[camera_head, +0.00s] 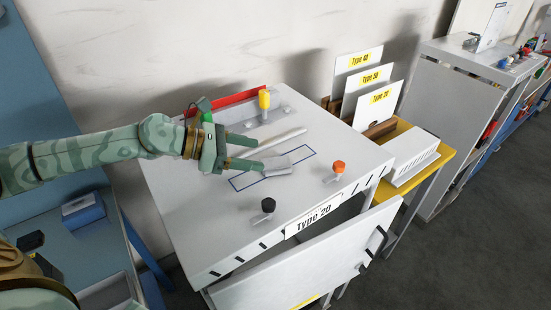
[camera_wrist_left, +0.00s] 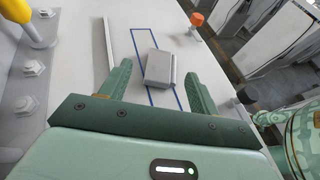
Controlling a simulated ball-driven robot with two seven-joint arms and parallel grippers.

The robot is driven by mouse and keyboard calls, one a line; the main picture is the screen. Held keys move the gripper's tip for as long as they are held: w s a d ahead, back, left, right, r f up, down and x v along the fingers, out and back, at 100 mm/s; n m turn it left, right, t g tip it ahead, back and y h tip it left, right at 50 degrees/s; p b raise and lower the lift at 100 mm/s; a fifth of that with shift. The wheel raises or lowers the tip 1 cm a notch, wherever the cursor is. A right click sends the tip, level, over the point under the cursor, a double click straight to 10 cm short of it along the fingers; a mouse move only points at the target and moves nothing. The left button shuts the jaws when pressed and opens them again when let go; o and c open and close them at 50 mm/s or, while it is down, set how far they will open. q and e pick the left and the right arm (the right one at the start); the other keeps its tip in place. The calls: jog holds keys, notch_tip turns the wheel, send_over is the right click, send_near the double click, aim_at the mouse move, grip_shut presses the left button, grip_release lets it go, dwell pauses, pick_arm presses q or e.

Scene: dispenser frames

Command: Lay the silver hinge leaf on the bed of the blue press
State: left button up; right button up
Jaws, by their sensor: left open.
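The silver hinge leaf (camera_head: 279,166) appears to be the small grey metal piece lying on the white top of the Type 20 stand, partly over a blue-outlined rectangle. It also shows in the left wrist view (camera_wrist_left: 160,68). My left gripper (camera_head: 260,155) is open, its fingers pointing at the piece. In the left wrist view its fingertips (camera_wrist_left: 158,70) appear on either side of the piece; I cannot tell the height gap or any contact. I cannot identify a blue press with certainty. My right gripper is not in view.
A white rod (camera_head: 282,137) lies behind the piece. Yellow (camera_head: 264,99), orange (camera_head: 339,167) and black (camera_head: 268,205) knobs stand on the top. A red strip (camera_head: 236,100) runs along the back. A blue box (camera_head: 82,210) sits on the bench at left.

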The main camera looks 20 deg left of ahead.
aim_at(281, 161)
pick_arm(q)
jog(key=p+x, duration=0.1)
jog(key=x, duration=0.2)
jog(key=p+x, duration=0.1)
jog(key=x, duration=0.2)
jog(key=shift+s+f, duration=0.1)
jog(key=shift+f, duration=0.35)
jog(key=shift+s, duration=0.1)
jog(key=c, duration=1.1)
jog(key=shift+c, duration=0.5)
jog(key=shift+r, duration=0.1)
